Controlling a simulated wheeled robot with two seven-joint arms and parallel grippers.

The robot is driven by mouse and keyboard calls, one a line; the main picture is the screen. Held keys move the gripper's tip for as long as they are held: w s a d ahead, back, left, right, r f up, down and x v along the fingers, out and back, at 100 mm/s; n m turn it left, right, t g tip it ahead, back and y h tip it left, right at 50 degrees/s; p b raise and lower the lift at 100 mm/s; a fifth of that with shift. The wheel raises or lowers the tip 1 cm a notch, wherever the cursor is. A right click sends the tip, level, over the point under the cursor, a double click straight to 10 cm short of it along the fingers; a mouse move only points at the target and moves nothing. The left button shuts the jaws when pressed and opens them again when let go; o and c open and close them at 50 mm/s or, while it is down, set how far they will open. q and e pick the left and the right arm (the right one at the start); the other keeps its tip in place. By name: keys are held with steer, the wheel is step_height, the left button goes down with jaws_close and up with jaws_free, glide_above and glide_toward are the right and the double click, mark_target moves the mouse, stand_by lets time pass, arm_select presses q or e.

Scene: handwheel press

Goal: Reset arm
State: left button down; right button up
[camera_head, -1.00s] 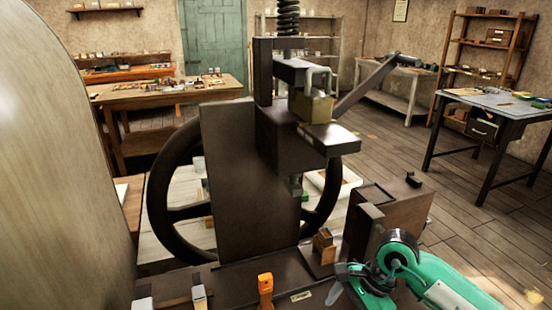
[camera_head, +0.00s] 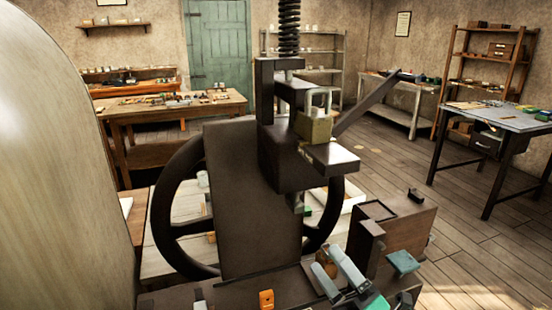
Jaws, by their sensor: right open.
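The dark handwheel press (camera_head: 245,195) stands in the middle, with a large black wheel (camera_head: 165,230) behind its plate and a coiled screw (camera_head: 289,30) on top. A brass-coloured block with a pale loop handle (camera_head: 314,126) sits on the press head, and a slanted lever (camera_head: 365,107) rises to its right. My right gripper (camera_head: 328,259) comes in from the bottom, below the press head. Its two grey fingers are apart, and I see nothing held between them. A small brown block stands close behind the fingers, partly hidden. My left gripper is not in view.
A dark box (camera_head: 385,235) stands right of the press, with a teal piece (camera_head: 403,262) at its front. An orange-handled tool (camera_head: 266,299) is at the bottom edge. A wooden workbench (camera_head: 170,108) and grey table (camera_head: 500,118) stand behind. The floor at right is clear.

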steer(key=s+d+f+m+g+h, duration=0.2)
steer(key=d+f+m+h, duration=0.55)
steer(key=f+m, duration=0.3)
steer(key=s+d+f+m+g+h, duration=0.25)
steer(key=d+f+m+h, duration=0.35)
steer(key=f+m+h, duration=0.4)
steer(key=s+f+m+g+y, duration=0.1)
steer(key=s+f+m+g, duration=0.3)
steer(key=s, duration=0.5)
steer(key=s+f+m+g+y, duration=0.2)
steer(key=s+f+g, duration=0.5)
steer(key=s, duration=0.1)
step_height(320, 180, down, 30)
steer(key=p, duration=0.2)
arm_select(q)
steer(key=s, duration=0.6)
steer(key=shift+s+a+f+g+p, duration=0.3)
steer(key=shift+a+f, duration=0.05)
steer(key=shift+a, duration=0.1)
arm_select(e)
steer(key=s+d+f+g, duration=0.2)
steer(key=s+d+f, duration=0.1)
steer(key=s+f, duration=1.4)
steer(key=s, duration=0.2)
steer(key=shift+s+f+n, duration=0.3)
steer(key=shift+n, duration=0.05)
